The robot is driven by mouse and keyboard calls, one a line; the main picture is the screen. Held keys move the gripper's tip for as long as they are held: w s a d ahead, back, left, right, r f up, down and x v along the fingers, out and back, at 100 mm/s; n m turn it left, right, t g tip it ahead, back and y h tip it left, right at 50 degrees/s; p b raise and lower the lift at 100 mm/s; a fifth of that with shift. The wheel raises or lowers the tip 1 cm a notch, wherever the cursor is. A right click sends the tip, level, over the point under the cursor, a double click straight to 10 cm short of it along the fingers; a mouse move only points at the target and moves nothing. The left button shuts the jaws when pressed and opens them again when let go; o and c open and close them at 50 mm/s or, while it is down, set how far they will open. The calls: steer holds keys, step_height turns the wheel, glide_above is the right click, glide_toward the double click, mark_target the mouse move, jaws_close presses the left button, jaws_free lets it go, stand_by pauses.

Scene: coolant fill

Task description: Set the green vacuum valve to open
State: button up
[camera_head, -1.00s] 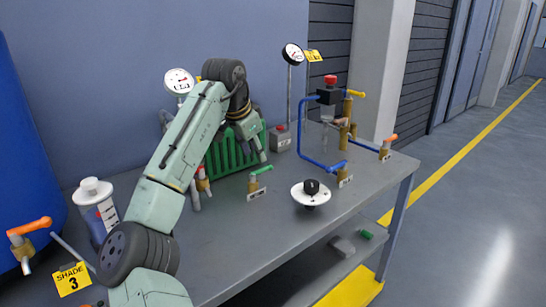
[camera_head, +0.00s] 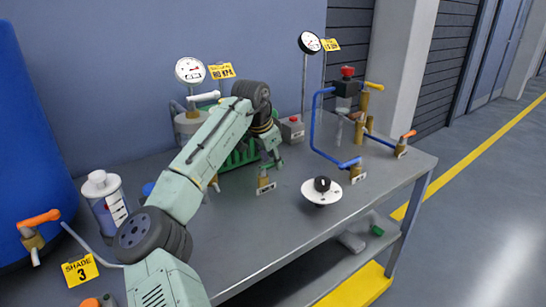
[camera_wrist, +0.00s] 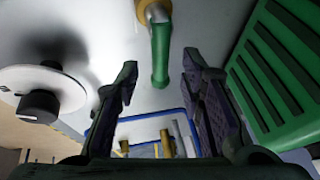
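The green vacuum valve has a green lever handle (camera_wrist: 160,55) on a brass body, seen in the wrist view. Its brass body (camera_head: 264,181) with a small label stands on the bench in the head view, where my gripper mostly hides the handle. My gripper (camera_head: 271,163) is above this valve, pointing down. In the wrist view my gripper (camera_wrist: 160,72) is open, with one finger on each side of the green handle's free end. I see gaps beside the handle; contact is not visible.
A green ribbed box (camera_wrist: 275,75) is close to the right finger in the wrist view. A white disc with a black knob (camera_head: 322,190) stands right of the valve. Blue piping (camera_head: 314,125) with other valves is further right. A white-capped bottle (camera_head: 104,198) stands at left.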

steer(key=shift+w+d+f, duration=0.1)
steer(key=shift+w+f, duration=0.05)
steer(key=shift+f, duration=0.2)
steer(key=shift+c, duration=0.2)
jaws_close()
stand_by(0.5)
